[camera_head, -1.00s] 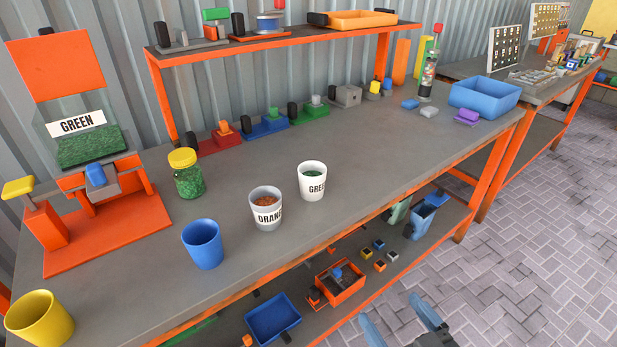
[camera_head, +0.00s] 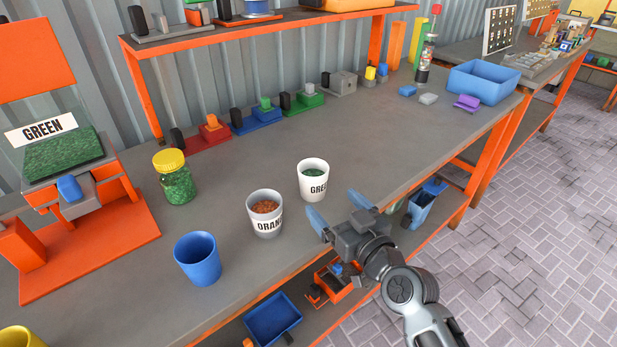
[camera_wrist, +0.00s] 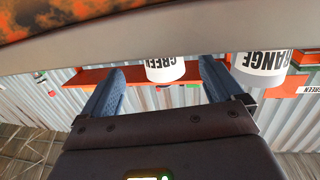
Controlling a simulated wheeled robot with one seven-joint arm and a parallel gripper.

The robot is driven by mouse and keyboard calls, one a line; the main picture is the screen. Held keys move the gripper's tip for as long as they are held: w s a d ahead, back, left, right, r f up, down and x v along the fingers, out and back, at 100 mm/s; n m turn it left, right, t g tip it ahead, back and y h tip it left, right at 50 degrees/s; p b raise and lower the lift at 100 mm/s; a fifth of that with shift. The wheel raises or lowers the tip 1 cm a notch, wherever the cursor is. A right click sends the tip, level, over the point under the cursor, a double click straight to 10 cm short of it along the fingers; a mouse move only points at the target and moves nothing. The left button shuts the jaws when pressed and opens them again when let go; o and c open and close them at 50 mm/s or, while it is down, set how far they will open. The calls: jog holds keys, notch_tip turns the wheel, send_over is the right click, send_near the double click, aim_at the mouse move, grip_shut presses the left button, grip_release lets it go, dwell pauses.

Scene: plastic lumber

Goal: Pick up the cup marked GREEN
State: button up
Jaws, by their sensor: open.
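The white cup marked GREEN (camera_head: 313,181) stands upright on the grey workbench, with green bits inside. In the wrist view the GREEN cup (camera_wrist: 165,70) shows upside down between my two fingers, farther off. My gripper (camera_head: 337,215) is open and empty, with its blue fingertips just in front and to the right of that cup at the bench's front edge. It appears apart from the cup. The cup marked ORANGE (camera_head: 265,214), filled with orange bits, stands to its left; it also shows at the right in the wrist view (camera_wrist: 262,62).
A blue cup (camera_head: 198,258) and a yellow-lidded jar of green bits (camera_head: 176,178) stand farther left. An orange dispenser labelled GREEN (camera_head: 85,240) is at the left. Switch blocks (camera_head: 257,118) line the back. The bench right of the GREEN cup is clear.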

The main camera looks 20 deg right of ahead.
aim_at(320, 191)
jog(key=w, duration=0.3)
jog(key=shift+w+a+p, duration=0.2)
jog(key=shift+a+p, duration=0.05)
jog(key=shift+p, duration=0.15)
jog(key=w, duration=0.4)
jog(key=shift+w+a+f+p, duration=0.15)
jog(key=shift+a+f+p, duration=0.1)
jog(key=shift+a+p, duration=0.05)
jog(key=c, duration=1.2)
